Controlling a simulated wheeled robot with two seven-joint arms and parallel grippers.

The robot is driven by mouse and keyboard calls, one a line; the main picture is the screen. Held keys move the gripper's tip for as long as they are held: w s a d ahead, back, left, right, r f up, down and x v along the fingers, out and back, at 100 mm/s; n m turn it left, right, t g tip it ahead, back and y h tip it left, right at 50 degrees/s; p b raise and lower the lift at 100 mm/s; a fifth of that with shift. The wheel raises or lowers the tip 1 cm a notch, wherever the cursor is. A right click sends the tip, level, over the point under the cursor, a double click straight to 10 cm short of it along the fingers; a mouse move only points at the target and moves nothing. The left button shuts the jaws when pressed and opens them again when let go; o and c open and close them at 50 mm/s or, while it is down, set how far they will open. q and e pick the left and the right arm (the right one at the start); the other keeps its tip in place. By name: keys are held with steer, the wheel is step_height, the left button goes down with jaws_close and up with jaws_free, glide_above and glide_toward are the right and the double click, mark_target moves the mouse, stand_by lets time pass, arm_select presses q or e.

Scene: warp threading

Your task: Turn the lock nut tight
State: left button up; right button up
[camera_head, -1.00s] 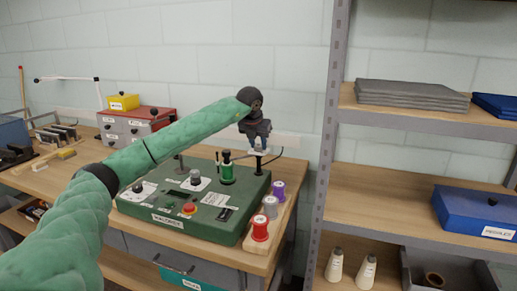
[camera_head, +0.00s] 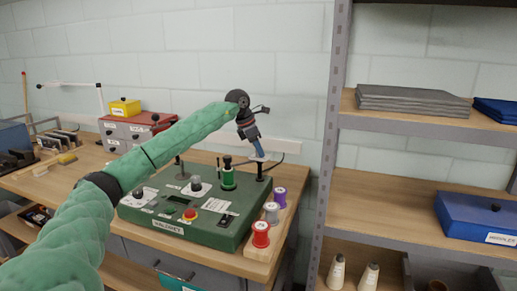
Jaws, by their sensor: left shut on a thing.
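My left arm reaches in from the left across the bench. My left gripper (camera_head: 259,154) points down over the back right corner of the green machine (camera_head: 158,224). It is shut at the top of a black post (camera_head: 260,170) there. The lock nut is too small and too covered by the fingers to make out. My right gripper is not in the view.
A wooden rack at the machine's right side holds red (camera_head: 261,234), grey (camera_head: 271,213) and purple (camera_head: 279,197) spools. A grey metal shelf post (camera_head: 325,170) stands right of the bench. A red drawer box (camera_head: 134,130) is at the back left.

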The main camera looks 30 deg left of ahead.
arm_select(q)
steer(key=shift+m+g+h, duration=0.3)
steer(key=shift+m, duration=0.8)
steer(key=shift+a+m, duration=0.1)
steer(key=shift+m, duration=0.5)
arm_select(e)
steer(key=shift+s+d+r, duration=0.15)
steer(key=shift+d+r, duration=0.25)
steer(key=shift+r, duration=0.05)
arm_select(q)
steer(key=shift+g, duration=0.3)
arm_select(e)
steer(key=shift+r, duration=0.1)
arm_select(q)
steer(key=o, duration=1)
